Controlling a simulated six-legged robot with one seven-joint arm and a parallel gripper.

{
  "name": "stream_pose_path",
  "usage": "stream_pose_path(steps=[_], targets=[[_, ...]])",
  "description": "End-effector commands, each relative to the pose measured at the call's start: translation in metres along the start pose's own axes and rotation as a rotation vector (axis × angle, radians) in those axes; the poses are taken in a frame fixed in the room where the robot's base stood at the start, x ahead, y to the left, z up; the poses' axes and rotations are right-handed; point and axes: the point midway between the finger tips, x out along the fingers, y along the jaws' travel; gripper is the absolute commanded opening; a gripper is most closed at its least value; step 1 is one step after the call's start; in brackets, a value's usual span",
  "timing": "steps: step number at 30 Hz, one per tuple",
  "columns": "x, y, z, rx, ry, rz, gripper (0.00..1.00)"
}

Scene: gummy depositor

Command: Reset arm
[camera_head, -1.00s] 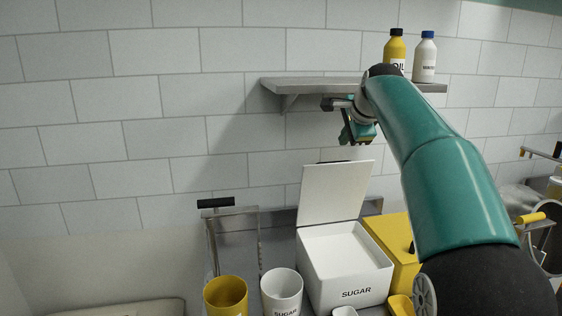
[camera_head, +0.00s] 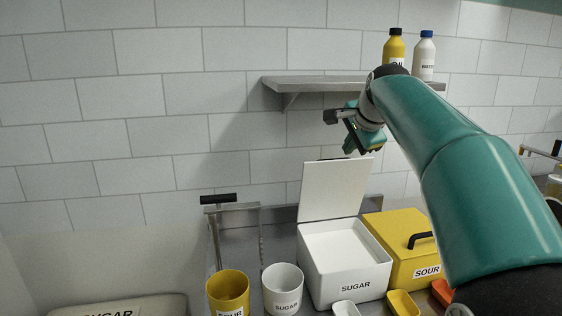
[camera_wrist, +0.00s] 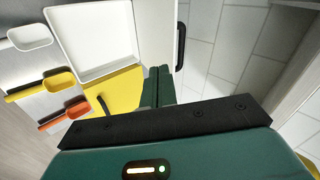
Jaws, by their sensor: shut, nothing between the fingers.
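My gripper (camera_head: 350,152) is raised in front of the tiled wall, below the shelf and just above the open lid of the white sugar box. In the wrist view my gripper (camera_wrist: 158,72) shows its fingers together with nothing between them. The white sugar box (camera_head: 345,288) stands open on the counter with its lid (camera_head: 334,190) upright at the back. The box also shows in the wrist view (camera_wrist: 97,76), below the gripper. My teal arm crosses the right side of the head view and hides part of the counter.
A yellow sour box (camera_head: 392,256) with a black handle is shut beside the sugar box. A yellow cup (camera_head: 228,289) and a white cup (camera_head: 283,287) stand in front. The shelf (camera_head: 320,85) holds an oil bottle (camera_head: 394,48) and a white bottle (camera_head: 424,58).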

Motion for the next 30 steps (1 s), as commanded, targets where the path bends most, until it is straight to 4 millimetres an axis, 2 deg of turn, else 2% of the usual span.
stream_pose_path(steps=[5,8,15,17,24,27,30], targets=[[-0.025,0.039,0.02,-0.147,0.001,0.033,0.0],[-0.041,0.074,0.037,-0.271,-0.002,0.062,0.0],[-0.069,0.178,0.083,-0.596,-0.027,0.134,0.0],[-0.073,0.207,0.094,-0.678,-0.035,0.153,0.0],[-0.077,0.328,0.138,-1.005,-0.086,0.22,0.0],[-0.074,0.369,0.151,-1.111,-0.108,0.24,0.0],[-0.071,0.394,0.159,-1.178,-0.123,0.253,0.0]])
